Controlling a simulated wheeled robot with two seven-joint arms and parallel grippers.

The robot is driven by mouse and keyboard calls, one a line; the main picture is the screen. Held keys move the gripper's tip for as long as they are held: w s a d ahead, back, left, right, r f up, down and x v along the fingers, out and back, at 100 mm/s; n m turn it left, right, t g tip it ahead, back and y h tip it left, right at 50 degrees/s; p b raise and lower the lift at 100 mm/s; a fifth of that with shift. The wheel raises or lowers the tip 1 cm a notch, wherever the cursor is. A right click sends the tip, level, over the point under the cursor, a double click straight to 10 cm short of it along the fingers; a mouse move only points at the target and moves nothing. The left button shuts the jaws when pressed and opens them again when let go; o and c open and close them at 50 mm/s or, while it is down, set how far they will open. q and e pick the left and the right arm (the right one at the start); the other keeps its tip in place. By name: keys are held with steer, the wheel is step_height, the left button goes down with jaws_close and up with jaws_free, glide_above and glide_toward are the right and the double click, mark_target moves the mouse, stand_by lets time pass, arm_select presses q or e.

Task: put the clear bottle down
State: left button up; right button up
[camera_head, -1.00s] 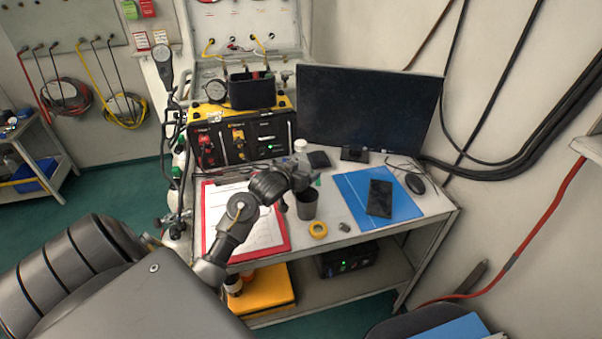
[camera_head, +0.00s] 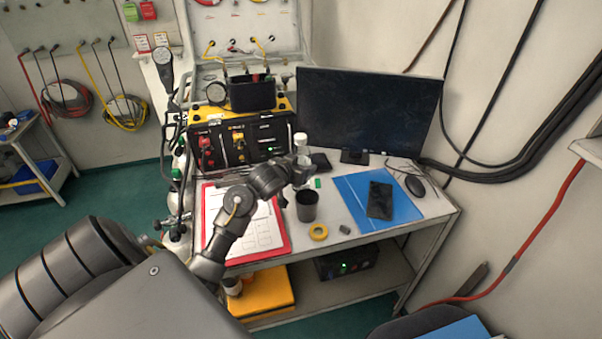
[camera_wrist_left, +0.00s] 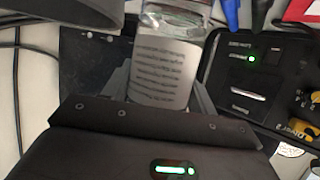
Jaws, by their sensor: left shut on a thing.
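The clear bottle (camera_head: 300,150) has a white cap and is upright in the head view, in front of the monitor's left edge. In the left wrist view the bottle (camera_wrist_left: 165,72) shows a white printed label and a clear upper part. My left gripper (camera_head: 300,172) is shut on the bottle, above the back middle of the table (camera_head: 340,222). The bottle's base is hidden by the gripper, so I cannot tell whether it touches the table. My right gripper is not in view.
A black cup (camera_head: 307,206) stands just in front of the gripper. A red clipboard (camera_head: 287,247), yellow tape roll (camera_head: 318,232) and blue folder (camera_head: 350,196) lie around it. The monitor (camera_head: 368,112) and the black air panel (camera_head: 240,145) stand behind.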

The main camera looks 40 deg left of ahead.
mark_target(298, 147)
arm_select(q)
step_height(298, 147, up, 7)
steer(key=shift+r+p, duration=0.1)
steer(key=shift+p, duration=0.55)
